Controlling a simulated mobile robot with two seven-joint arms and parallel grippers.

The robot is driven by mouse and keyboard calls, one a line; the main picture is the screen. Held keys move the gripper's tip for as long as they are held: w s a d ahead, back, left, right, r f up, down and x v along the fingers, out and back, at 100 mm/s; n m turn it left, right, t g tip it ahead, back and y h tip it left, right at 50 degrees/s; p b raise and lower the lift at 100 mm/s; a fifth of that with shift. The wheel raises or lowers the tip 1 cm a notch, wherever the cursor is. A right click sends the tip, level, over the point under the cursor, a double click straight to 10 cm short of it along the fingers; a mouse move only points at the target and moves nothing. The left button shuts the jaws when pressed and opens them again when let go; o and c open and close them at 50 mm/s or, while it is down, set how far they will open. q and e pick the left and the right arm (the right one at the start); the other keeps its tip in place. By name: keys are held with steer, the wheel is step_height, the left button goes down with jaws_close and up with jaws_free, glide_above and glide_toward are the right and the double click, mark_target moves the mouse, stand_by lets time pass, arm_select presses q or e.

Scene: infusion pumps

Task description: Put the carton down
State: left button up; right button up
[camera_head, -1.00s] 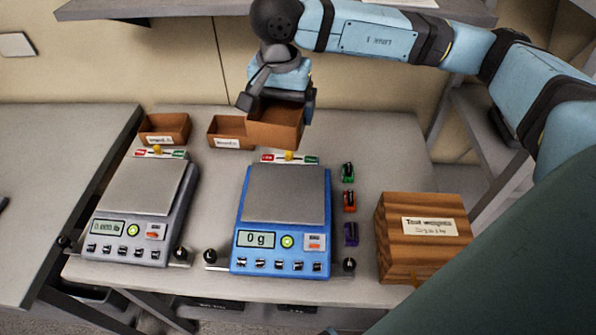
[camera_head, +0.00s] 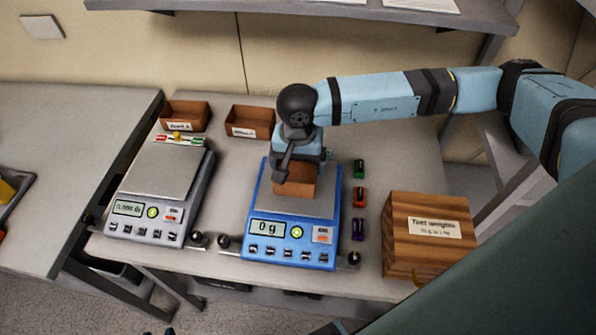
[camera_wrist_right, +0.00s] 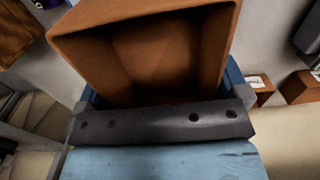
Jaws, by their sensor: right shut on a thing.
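My right gripper (camera_head: 298,165) is shut on an open brown carton (camera_head: 294,181) over the steel pan of the blue scale (camera_head: 288,239). The carton hides part of the pan, and I cannot tell whether its base touches it. The scale's display reads 0 g. In the right wrist view the carton (camera_wrist_right: 150,50) is large, with its open, empty inside facing the camera and the gripper's dark bar (camera_wrist_right: 165,123) along its near edge. My left gripper is not in view.
A grey scale (camera_head: 159,184) stands to the left. Two labelled open brown boxes (camera_head: 186,114) (camera_head: 250,121) stand behind. Small green, orange and purple items (camera_head: 359,198) line the blue scale's right side. A wooden test-weights box (camera_head: 428,238) stands at the right.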

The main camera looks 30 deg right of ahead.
mark_target(298, 171)
step_height(298, 171, down, 4)
steer(key=shift+f, duration=0.2)
steer(key=shift+f, duration=0.1)
